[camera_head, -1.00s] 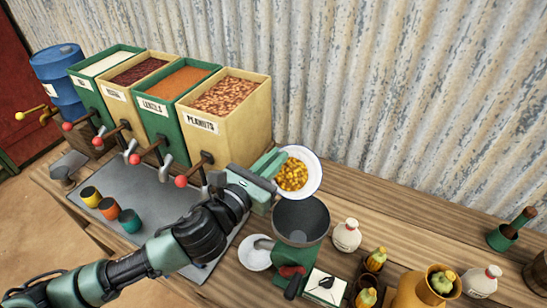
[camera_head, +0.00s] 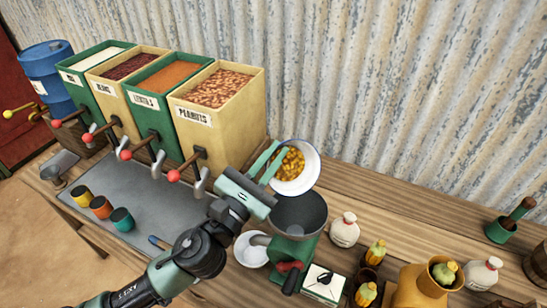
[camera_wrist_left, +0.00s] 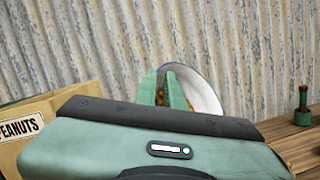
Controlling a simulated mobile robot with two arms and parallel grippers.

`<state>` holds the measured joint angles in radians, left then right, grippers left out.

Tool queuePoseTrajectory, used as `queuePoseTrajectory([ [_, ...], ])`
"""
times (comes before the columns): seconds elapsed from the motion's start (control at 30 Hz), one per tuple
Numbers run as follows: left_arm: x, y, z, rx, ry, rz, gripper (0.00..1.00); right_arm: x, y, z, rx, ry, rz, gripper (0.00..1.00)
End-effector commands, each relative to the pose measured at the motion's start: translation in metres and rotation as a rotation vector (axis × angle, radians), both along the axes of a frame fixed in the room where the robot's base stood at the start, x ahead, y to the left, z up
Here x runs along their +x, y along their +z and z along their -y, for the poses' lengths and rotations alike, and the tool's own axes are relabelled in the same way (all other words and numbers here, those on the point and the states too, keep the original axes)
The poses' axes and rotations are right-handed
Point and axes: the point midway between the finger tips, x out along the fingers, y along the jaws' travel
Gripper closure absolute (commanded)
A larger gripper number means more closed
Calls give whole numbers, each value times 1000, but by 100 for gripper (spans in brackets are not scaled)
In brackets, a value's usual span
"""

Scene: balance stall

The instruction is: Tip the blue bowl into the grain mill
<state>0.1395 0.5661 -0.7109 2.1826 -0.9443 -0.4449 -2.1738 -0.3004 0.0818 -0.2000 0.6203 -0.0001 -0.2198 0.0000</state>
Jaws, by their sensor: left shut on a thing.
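The bowl (camera_head: 311,170), white inside with a blue rim, is tilted on its side above the mill and holds yellow-orange grains (camera_head: 291,164). My left gripper (camera_head: 269,163) is shut on the bowl's left edge. The bowl also shows in the left wrist view (camera_wrist_left: 205,88), beyond the green fingers (camera_wrist_left: 165,90), which partly hide it. The grain mill has a dark, wide hopper (camera_head: 302,213) on a green body (camera_head: 293,247), just below the bowl. I see no grains in the visible part of the hopper. My right gripper is not in view.
A white dish (camera_head: 250,254) sits at the mill's left. The peanut bin (camera_head: 225,138) stands close behind my left gripper. A white bottle (camera_head: 344,231), a small white box (camera_head: 323,284) and a yellow pot (camera_head: 420,286) stand right of the mill. A corrugated wall (camera_head: 400,100) is behind.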

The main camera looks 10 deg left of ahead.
Motion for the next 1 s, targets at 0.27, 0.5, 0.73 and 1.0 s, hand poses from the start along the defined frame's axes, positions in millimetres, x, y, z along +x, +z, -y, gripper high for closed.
queuePoseTrajectory([
  [0.27, -4, -2, 2, 23, 0, 48, 100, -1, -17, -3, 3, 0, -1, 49],
  [0.5, -7, -1, 3, 44, -1, 90, 100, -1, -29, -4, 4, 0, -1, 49],
  [0.73, -10, -1, 5, 64, -1, 130, 100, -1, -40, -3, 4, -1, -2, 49],
  [1.0, -15, -2, 7, 91, -1, 180, 100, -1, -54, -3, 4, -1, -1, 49],
])
